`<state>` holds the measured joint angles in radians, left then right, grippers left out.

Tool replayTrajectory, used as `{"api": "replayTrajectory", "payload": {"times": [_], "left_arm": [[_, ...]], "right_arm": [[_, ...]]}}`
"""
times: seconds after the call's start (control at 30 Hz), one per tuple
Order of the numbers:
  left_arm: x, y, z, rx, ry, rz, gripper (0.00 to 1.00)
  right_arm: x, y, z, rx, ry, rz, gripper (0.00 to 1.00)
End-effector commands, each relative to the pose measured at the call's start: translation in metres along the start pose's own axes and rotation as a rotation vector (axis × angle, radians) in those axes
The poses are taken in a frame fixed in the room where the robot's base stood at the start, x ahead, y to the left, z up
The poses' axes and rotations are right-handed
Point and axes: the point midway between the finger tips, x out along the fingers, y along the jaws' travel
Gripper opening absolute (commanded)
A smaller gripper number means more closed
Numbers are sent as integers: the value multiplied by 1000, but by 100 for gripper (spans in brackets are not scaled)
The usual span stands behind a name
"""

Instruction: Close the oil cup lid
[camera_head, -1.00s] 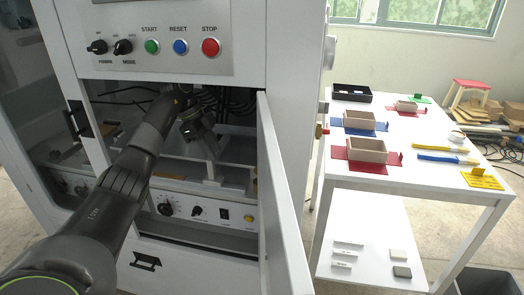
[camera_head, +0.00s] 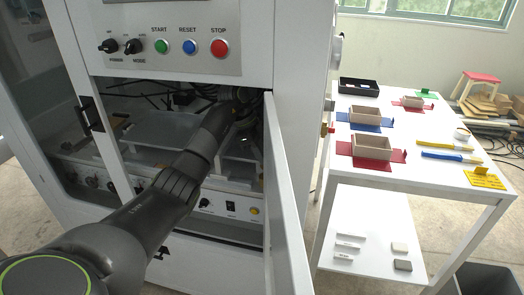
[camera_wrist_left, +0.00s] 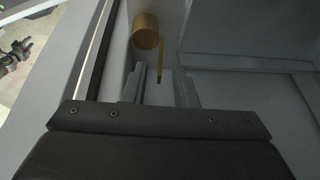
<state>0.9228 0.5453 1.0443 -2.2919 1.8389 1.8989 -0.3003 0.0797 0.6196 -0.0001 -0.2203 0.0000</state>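The oil cup (camera_wrist_left: 146,32) is a brass-coloured cylinder on the grey wall, at the upper middle of the left wrist view. A thin brass piece (camera_wrist_left: 161,62), which looks like its lid seen edge-on, stands just right of the cup and apart from its face. My left gripper (camera_wrist_left: 161,84) is open. Its two fingers point toward the cup, with the thin piece ahead of the gap between them; I cannot tell whether they touch it. In the head view my left arm reaches through the open door into the machine; its gripper (camera_head: 244,104) is dark and hard to make out. My right gripper is not in view.
The open cabinet door (camera_head: 284,190) stands close to the right of my arm. The button panel (camera_head: 172,40) is above the opening. A white table (camera_head: 420,190) with small boxes on coloured mats stands at the right. A grey wall edge runs along the wrist view's left side.

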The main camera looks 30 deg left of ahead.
Motion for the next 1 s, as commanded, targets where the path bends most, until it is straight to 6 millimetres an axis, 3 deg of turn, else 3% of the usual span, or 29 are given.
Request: {"api": "replayTrajectory", "payload": {"times": [0.17,0.37,1.0], "left_arm": [[0,0,0,0,0,0,25],[0,0,0,0,0,0,1],[1,7,1,36,-1,-83,0]], "right_arm": [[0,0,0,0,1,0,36],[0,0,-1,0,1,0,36],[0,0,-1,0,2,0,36]]}}
